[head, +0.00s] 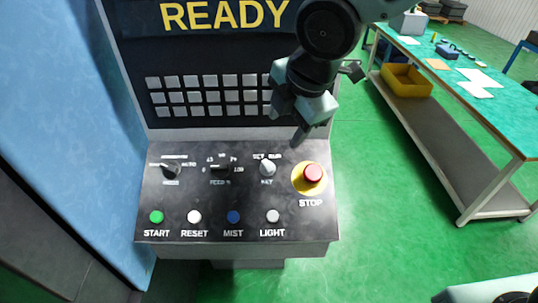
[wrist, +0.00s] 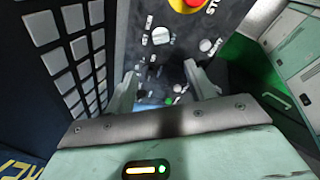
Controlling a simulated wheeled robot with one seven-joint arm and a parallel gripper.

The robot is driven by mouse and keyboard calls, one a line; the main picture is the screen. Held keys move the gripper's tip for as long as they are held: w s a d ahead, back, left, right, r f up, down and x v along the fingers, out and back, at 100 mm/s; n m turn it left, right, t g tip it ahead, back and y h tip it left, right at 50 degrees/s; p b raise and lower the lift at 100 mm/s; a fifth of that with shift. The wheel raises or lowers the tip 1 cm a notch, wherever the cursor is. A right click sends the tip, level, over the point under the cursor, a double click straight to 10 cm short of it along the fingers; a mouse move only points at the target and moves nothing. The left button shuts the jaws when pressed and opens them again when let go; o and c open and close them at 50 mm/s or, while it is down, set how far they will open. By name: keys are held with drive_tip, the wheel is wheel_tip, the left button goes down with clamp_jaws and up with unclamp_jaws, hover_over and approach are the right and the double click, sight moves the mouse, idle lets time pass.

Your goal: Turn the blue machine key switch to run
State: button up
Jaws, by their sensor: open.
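The key switch (head: 267,168) is a small pale knob on the dark sloping panel, with SET and RUN printed above it and KEY below. Its exact pointing direction is too small to tell. It also shows as a pale round knob in the wrist view (wrist: 163,37). My gripper (head: 302,128) is open and empty, above and to the right of the key switch in the head view, in front of the keypad's lower right edge. In the wrist view, the two fingers (wrist: 162,82) stand apart over the panel. Nothing is between the fingertips that I can make out.
A red stop button (head: 313,173) on a yellow ring is right of the key switch. Mode knob (head: 171,171) and feed knob (head: 220,171) are to its left. Several push buttons, including the blue MIST (head: 233,217), line the front. A green-topped bench (head: 480,100) stands at the right.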

sight(268, 165)
drive_tip(key=b+x, duration=0.1)
drive_tip(key=x, duration=1.5)
drive_tip(key=shift+s+f, duration=0.1)
drive_tip(key=shift+f, duration=0.2)
drive_tip(key=c, duration=0.9)
